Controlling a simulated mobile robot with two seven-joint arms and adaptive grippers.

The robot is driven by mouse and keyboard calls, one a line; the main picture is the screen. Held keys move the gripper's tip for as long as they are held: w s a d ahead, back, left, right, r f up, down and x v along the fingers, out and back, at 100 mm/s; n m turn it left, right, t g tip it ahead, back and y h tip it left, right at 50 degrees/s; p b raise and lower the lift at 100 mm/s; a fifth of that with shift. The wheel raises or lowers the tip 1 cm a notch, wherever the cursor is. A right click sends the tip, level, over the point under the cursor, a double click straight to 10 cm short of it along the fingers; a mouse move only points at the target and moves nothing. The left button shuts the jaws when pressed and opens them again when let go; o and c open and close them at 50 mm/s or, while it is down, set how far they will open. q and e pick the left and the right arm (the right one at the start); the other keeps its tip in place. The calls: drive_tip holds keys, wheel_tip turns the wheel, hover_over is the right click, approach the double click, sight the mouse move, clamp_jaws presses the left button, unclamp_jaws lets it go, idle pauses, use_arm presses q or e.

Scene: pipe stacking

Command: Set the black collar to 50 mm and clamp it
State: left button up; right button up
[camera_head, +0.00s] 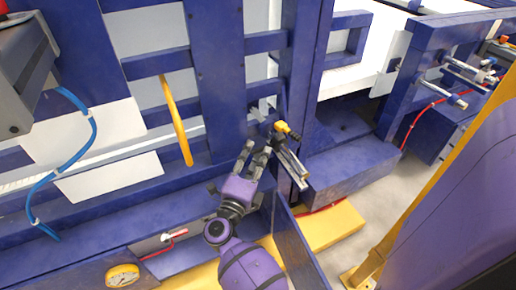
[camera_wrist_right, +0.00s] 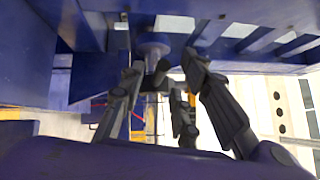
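My right gripper (camera_head: 258,148) reaches up from the bottom centre in the head view, with its fingers near a yellow-capped fitting (camera_head: 284,129) and bright metal rods (camera_head: 291,166) on the blue frame. A small dark part by the yellow cap looks like the black collar (camera_head: 278,141); it is small and partly hidden. In the right wrist view the gripper (camera_wrist_right: 165,72) has its fingers spread apart. A dark piece (camera_wrist_right: 155,78) below a grey round stem (camera_wrist_right: 153,50) shows between them; I cannot tell whether they touch it. No scale reading is legible. My left gripper is not in view.
Blue frame posts (camera_head: 215,75) and crossbars stand close around the gripper. A yellow bar (camera_head: 177,120) hangs at the left, near a blue hose (camera_head: 88,110). Pale floor (camera_head: 385,205) is open at right.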

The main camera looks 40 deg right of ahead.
drive_tip(key=shift+x, duration=1.4)
clamp_jaws()
